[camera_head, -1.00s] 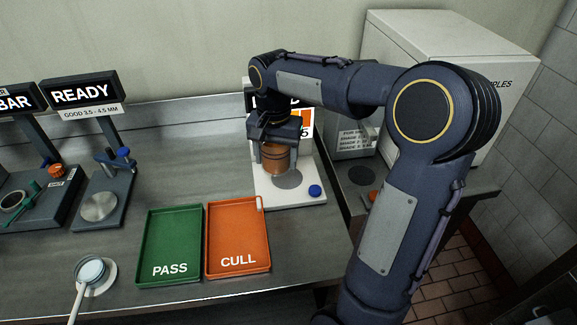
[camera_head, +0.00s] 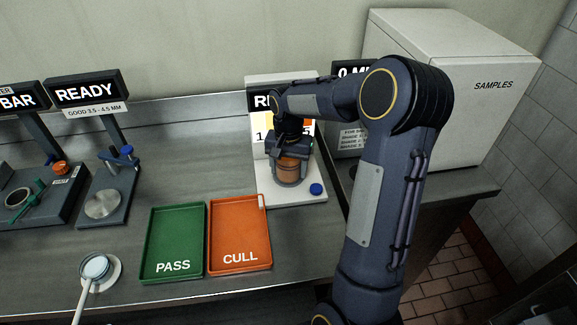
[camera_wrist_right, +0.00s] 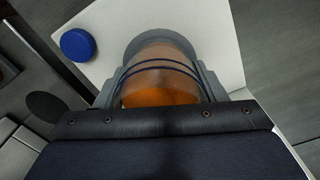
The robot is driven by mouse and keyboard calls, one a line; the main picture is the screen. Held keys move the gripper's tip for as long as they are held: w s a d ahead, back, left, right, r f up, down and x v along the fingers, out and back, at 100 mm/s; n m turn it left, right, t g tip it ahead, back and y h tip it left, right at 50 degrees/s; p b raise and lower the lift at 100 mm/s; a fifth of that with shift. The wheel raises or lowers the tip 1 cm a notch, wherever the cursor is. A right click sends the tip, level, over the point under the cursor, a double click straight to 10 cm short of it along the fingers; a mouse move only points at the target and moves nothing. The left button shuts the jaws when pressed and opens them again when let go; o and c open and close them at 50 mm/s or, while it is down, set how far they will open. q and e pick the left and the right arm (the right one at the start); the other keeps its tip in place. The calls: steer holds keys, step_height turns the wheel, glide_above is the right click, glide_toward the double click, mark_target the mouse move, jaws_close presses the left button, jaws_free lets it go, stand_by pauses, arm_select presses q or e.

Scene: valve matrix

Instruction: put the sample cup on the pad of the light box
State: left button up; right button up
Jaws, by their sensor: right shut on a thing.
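The sample cup (camera_head: 291,170) is a clear cup with orange-brown contents. My right gripper (camera_head: 290,178) is shut on it, one finger on each side, and holds it upright over the light box base. In the right wrist view the cup (camera_wrist_right: 160,80) sits between the fingers, with the round grey pad (camera_wrist_right: 160,36) showing behind it. The white light box (camera_head: 310,194) has a blue button (camera_head: 316,189) at its front right corner. The cup and gripper cover most of the pad in the head view, so I cannot tell whether the cup touches it. My left gripper is out of view.
A green PASS tray (camera_head: 172,243) and an orange CULL tray (camera_head: 240,235) lie left of the light box. A large white SAMPLES cabinet (camera_head: 470,110) stands at the right. A READY station (camera_head: 103,204) and a small ladle-like tool (camera_head: 95,268) are further left.

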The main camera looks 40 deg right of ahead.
steer(key=shift+f, duration=0.1)
steer(key=shift+f, duration=0.15)
steer(key=o, duration=1.1)
step_height(320, 180, up, 12)
steer(key=s+a+f+n+t+y, duration=0.1)
steer(key=s+a+n, duration=0.3)
steer(key=s+a, duration=0.4)
steer(key=s+a+f+n+t+y, duration=0.2)
steer(key=s+a+n+t, duration=0.2)
steer(key=s+a, duration=0.5)
steer(key=s, duration=0.4)
steer(key=shift+s+a+n+t+y, duration=0.2)
steer(key=shift+s+n+t+y, duration=0.1)
steer(key=shift+s+y, duration=0.1)
